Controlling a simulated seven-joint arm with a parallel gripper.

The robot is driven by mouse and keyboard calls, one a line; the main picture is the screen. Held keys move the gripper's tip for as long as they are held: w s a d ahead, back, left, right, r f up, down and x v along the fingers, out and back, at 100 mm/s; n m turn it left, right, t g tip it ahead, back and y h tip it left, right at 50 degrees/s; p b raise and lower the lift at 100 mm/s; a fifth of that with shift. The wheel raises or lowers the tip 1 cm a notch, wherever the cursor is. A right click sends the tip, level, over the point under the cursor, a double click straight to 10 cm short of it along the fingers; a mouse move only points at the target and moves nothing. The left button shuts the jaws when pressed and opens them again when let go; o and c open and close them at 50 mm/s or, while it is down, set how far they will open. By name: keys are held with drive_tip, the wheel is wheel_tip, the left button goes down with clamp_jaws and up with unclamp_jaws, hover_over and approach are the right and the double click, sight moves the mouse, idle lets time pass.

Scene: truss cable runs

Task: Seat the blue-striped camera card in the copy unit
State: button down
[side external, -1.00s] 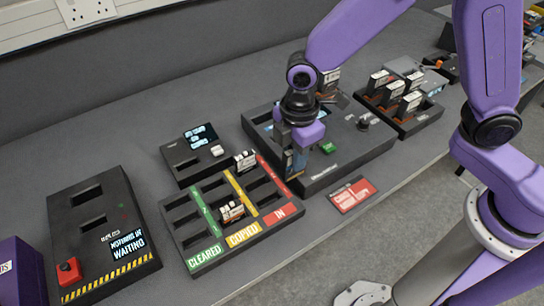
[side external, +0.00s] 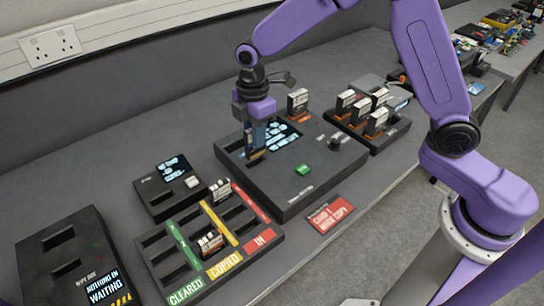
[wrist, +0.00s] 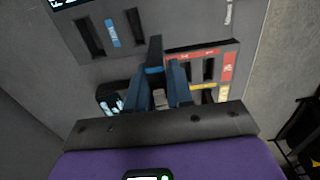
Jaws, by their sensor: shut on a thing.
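My gripper (side external: 257,140) is shut on a dark card, which shows a blue stripe between the fingers (wrist: 160,85) in the wrist view. The held card (wrist: 154,58) points down above the left part of the copy unit (side external: 305,190). The unit is a wide black box with a lit screen (side external: 285,134) and a green button (side external: 303,169). In the wrist view two dark slots (wrist: 88,38) (wrist: 133,25) look empty, with a blue label (wrist: 112,33) between them. Whether the card's tip touches the unit cannot be told.
A sorting tray (side external: 215,285) with green, yellow and red lanes holds two white-topped cards (side external: 220,190) (side external: 210,242). Another card (side external: 297,100) stands behind the unit's screen. A card rack (side external: 390,140) lies right, a red sign (side external: 330,214) in front, and a wipe box (side external: 75,255) left.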

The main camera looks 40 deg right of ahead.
drive_tip(key=w+d+f, duration=0.2)
drive_tip(key=w+f, duration=0.2)
drive_tip(key=f, duration=0.2)
drive_tip(key=shift+d+f, duration=0.2)
drive_tip(key=shift+f, duration=0.1)
idle(0.3)
drive_tip(key=shift+f, duration=1.65)
idle(3.0)
drive_tip(key=c, duration=0.6)
unclamp_jaws()
drive_tip(key=shift+r, duration=0.1)
wheel_tip(320, 180, up, 7)
drive_tip(key=shift+r, duration=0.15)
idle(0.9)
